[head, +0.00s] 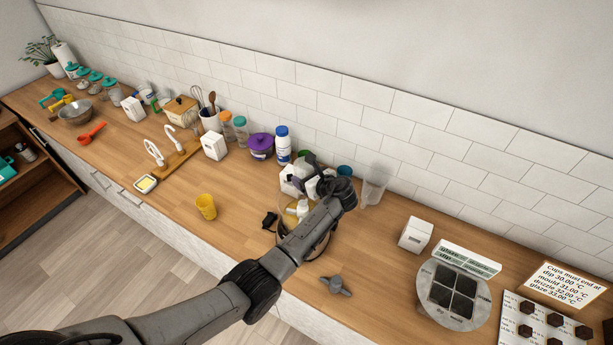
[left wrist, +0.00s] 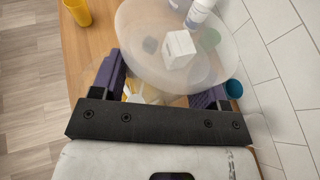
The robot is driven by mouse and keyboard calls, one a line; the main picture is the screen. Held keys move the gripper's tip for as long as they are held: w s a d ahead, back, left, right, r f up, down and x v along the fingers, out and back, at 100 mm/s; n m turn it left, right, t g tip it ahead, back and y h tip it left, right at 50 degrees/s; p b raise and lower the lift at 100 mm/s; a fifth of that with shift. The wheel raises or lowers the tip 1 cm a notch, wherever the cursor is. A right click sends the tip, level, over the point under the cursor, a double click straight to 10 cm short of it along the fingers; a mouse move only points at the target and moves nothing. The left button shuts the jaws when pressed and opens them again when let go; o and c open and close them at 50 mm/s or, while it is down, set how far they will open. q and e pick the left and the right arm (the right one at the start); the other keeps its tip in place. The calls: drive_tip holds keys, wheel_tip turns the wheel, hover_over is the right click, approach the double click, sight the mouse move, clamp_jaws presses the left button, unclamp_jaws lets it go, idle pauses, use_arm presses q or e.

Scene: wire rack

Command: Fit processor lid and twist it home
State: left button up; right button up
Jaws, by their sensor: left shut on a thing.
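The processor lid (left wrist: 140,30) is a large translucent disc in the left wrist view, between and beyond the purple fingers of my left gripper (left wrist: 162,82). My left gripper is shut on it; the exact contact is hard to see. In the head view my left gripper (head: 318,186) is over the back of the counter, and my arm hides much of it. The processor bowl (head: 309,250) stands under my left forearm, partly hidden. Something yellow and a white hub (left wrist: 132,94) show below the lid in the left wrist view. My right gripper is in neither view.
A yellow cup (head: 206,207) stands left of the bowl. A clear beaker (head: 374,187) stands at the back, right of my gripper. A white bottle (head: 283,145) and a purple-lidded pot (head: 261,146) are behind. A grey three-lobed part (head: 335,286) lies near the front edge.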

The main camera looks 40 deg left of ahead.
use_arm(q)
drive_tip(key=shift+r+p, duration=0.1)
drive_tip(key=shift+p, duration=0.2)
idle(0.6)
drive_tip(key=shift+p, duration=0.3)
idle(0.3)
drive_tip(key=shift+f, duration=0.5)
idle(0.5)
drive_tip(key=shift+f, duration=0.1)
idle(0.6)
drive_tip(key=shift+f+p, duration=0.25)
drive_tip(key=shift+p, duration=0.05)
idle(0.5)
drive_tip(key=shift+f, duration=0.15)
idle(0.6)
